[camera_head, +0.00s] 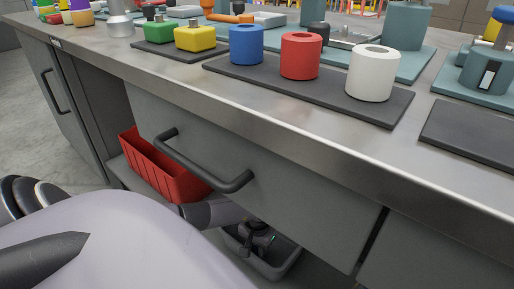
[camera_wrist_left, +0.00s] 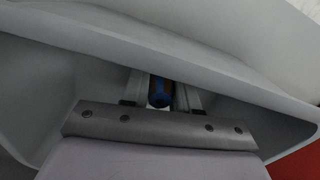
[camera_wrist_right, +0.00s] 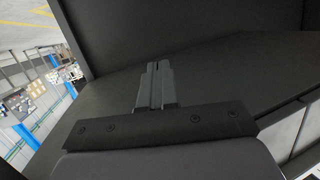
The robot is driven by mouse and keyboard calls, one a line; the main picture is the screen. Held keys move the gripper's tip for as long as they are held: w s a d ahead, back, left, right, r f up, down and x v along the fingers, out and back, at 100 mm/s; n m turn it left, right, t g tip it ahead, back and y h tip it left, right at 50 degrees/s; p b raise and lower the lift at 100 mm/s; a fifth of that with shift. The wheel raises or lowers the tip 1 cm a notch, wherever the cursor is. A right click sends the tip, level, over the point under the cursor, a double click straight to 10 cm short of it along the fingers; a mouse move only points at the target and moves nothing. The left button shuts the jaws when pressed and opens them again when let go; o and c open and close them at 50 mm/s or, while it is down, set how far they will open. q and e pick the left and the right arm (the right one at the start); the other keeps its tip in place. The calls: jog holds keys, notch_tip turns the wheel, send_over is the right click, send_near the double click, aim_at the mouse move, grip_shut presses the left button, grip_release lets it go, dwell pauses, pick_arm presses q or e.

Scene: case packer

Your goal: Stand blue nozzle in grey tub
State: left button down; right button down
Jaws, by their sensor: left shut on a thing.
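The grey tub (camera_head: 287,266) sits low under the counter in the head view, partly hidden by my arm and the drawer front. Its pale walls (camera_wrist_left: 75,75) surround my fingers in the left wrist view. My left gripper (camera_head: 257,238) reaches down into the tub. In the left wrist view it is shut on the blue nozzle (camera_wrist_left: 160,91), a small dark and blue piece between the fingers. The nozzle's lower end and any contact with the tub floor are hidden. My right gripper (camera_wrist_right: 157,76) shows only in its wrist view, with its fingers together and nothing visible between them.
A red bin (camera_head: 159,167) stands beside the tub under the counter. A drawer front with a dark handle (camera_head: 205,165) overhangs the tub. Blue (camera_head: 246,44), red (camera_head: 301,56) and white (camera_head: 373,74) cylinders stand on a dark mat on the countertop.

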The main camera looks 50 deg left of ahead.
pick_arm(q)
jog(key=c, duration=0.9)
grip_release()
jog(key=shift+o, duration=0.2)
jog(key=shift+r+p, duration=0.2)
jog(key=shift+p, duration=0.2)
notch_tip(320, 180, up, 7)
jog(key=p, duration=0.3)
jog(key=shift+f, duration=0.2)
jog(key=shift+r, duration=0.35)
pick_arm(e)
jog(key=shift+w+a+m+g+y, duration=0.15)
jog(key=shift+a+m+g, duration=0.2)
jog(key=shift+a, duration=0.2)
jog(key=shift+w+a+m+g+y, duration=0.15)
jog(key=shift+a+m+g, duration=0.1)
jog(key=shift+a+g, duration=0.25)
